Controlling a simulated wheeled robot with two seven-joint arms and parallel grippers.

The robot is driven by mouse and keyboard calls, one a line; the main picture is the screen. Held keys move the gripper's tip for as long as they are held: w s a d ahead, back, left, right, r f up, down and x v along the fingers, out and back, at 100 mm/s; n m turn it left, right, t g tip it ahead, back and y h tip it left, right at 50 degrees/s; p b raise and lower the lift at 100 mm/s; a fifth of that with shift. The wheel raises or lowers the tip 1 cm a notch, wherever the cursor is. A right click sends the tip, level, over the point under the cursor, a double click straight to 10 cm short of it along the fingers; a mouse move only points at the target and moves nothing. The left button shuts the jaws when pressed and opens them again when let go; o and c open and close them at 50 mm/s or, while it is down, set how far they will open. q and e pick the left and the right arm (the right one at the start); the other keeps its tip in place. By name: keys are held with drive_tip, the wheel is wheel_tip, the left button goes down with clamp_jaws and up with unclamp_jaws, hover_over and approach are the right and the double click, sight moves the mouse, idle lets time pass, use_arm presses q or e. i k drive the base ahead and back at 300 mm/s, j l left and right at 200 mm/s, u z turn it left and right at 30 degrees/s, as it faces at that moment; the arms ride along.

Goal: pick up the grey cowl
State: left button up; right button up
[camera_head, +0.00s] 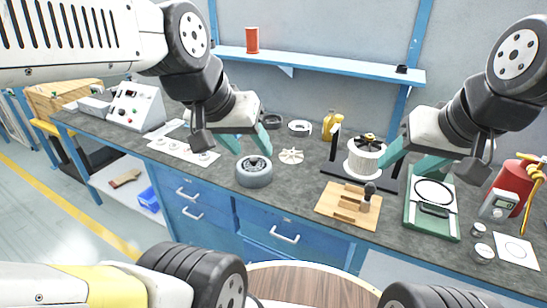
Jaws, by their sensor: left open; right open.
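A round grey part with a dark, spoked inside, which looks like the grey cowl (254,176), stands on the dark bench top near its front edge. My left gripper (249,151) is open, with its teal fingers pointing down above and just behind this part. I cannot tell whether they touch it; nothing shows held. My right gripper (415,172) is open at the right, its fingers between the white ribbed cylinder (364,160) and the green case (431,216). It appears empty and is well apart from the grey part.
A white bladed wheel (291,156) lies right of the grey part, with a dark ring (272,121) and a white ring (299,127) behind. A control box (136,107) is at left. A blue shelf (320,67) spans the back.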

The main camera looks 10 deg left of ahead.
sight(251, 180)
drive_tip(key=i+j, duration=0.1)
drive_tip(key=j, duration=0.4)
drive_tip(key=i+j, duration=0.1)
drive_tip(key=j, duration=0.9)
drive_tip(key=i+j, duration=0.15)
drive_tip(key=j, duration=0.35)
